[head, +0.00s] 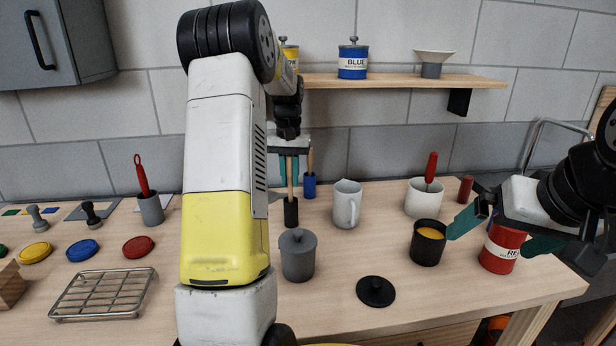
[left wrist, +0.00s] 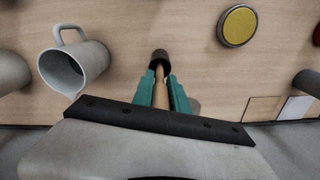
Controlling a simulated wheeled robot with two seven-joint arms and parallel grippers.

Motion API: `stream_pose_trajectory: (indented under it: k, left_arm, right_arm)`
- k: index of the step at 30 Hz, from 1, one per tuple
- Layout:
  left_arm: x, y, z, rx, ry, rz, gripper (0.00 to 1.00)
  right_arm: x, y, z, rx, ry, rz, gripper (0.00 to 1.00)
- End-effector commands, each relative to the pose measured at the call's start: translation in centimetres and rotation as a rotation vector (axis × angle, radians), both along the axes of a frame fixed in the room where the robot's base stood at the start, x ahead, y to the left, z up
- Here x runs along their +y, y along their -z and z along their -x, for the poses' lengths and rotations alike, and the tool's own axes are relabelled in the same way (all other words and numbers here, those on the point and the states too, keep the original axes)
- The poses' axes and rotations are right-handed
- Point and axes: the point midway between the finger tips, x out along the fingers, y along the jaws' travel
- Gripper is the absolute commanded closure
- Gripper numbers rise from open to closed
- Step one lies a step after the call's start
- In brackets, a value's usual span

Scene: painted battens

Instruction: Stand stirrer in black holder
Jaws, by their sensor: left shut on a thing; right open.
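The stirrer (head: 290,178) is a thin wooden stick, upright between the teal fingers of my left gripper (head: 289,170). My left gripper is shut on it. The black holder (head: 291,213) is a small dark cup on the table directly below. The stirrer's lower end meets the holder's mouth; how deep it sits is hard to tell. In the left wrist view, the stirrer (left wrist: 160,88) runs from the fingers to the black holder (left wrist: 160,58). My right gripper (head: 504,233) is open and empty, in front of the red tin at the right.
A blue holder (head: 309,187) with another wooden stick stands just behind right. A white jug (head: 346,204) is to the right, and a grey lidded pot (head: 297,255) is in front. A black cup (head: 427,246) with orange contents and the red tin (head: 500,248) stand further right.

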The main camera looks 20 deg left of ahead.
Motion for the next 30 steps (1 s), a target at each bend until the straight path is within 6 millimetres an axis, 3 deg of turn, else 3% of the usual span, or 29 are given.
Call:
stream_pose_trajectory:
  k: [1,2,5,17,20,30]
  left_arm:
    - [0.0,0.2,0.0,0.001,0.000,0.000,1.00]
    - [0.0,0.2,0.0,0.000,0.000,0.000,0.77]
    - [0.0,0.2,0.0,0.001,0.000,0.000,0.60]
    - [0.0,-0.5,0.0,0.000,0.000,0.000,0.60]
    - [0.0,-1.8,-0.1,-0.002,0.000,0.000,0.60]
    - [0.0,-9.0,-0.1,-0.003,0.001,-0.001,0.60]
  right_arm:
    - [0.0,0.0,0.0,0.000,0.000,0.000,0.00]
    - [0.0,0.0,0.0,0.000,0.000,0.000,0.00]
    - [0.0,0.0,0.0,0.000,0.000,0.000,0.00]
    - [0.0,0.0,0.0,0.000,0.000,0.000,0.00]
    - [0.0,0.0,0.0,0.000,0.000,0.000,0.00]
    - [0.0,0.0,0.0,0.000,0.000,0.000,0.00]
